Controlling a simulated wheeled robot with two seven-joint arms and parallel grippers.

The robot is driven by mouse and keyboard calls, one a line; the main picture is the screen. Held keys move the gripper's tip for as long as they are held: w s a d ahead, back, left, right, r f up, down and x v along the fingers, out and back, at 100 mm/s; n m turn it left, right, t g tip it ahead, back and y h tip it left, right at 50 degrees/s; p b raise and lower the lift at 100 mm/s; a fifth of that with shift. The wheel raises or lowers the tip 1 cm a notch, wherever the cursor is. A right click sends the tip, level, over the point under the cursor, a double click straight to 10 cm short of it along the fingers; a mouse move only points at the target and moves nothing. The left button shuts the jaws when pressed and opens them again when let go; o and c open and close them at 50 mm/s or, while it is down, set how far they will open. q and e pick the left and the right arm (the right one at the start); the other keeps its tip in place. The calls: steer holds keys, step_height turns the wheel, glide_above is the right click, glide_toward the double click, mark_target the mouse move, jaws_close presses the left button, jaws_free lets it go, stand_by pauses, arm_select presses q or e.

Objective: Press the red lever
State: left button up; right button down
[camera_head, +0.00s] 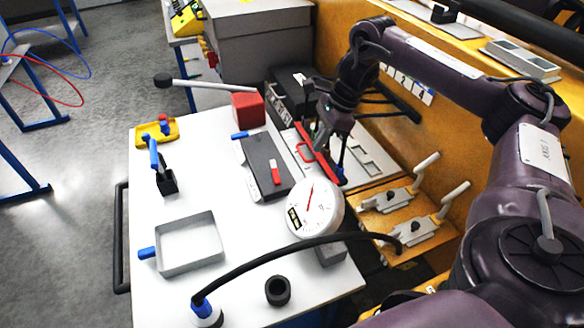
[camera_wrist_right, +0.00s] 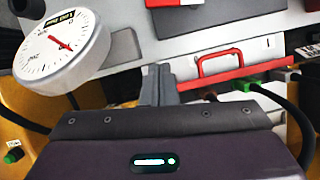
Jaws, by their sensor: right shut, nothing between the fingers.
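The red lever (camera_head: 276,173) sits on a dark grey box (camera_head: 262,152) on the white table, right of the box's middle. In the right wrist view a red piece at the top edge (camera_wrist_right: 172,3), cut off by the frame, appears to be the same lever on the grey box. My right gripper (camera_head: 319,143) is to the right of the box, above a case with a red handle (camera_head: 304,151), apart from the lever. Its fingers (camera_wrist_right: 158,72) are together and empty in the wrist view. My left gripper is not in view.
A round white dial gauge (camera_head: 315,207) stands close to the lever box. A red block (camera_head: 248,109) is behind it. A black hose (camera_head: 300,245) arches over the table's front. A grey frame (camera_head: 188,243) and a black ring (camera_head: 278,290) lie nearer; white tabletop between is clear.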

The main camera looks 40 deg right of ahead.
mark_target(275, 172)
steer(key=p+x, duration=0.1)
steer(key=x, duration=0.9)
steer(key=shift+w+a+r+p, duration=0.1)
steer(key=shift+w+a+p, duration=0.2)
steer(key=shift+a+p, duration=0.25)
steer(key=shift+w+a+r+p, duration=0.1)
steer(key=shift+w+a+p, duration=0.25)
steer(key=shift+a, duration=0.3)
steer(key=shift+w+a+f, duration=0.2)
steer(key=shift+a, duration=0.4)
steer(key=shift+a+m, duration=0.25)
steer(key=shift+m, duration=0.15)
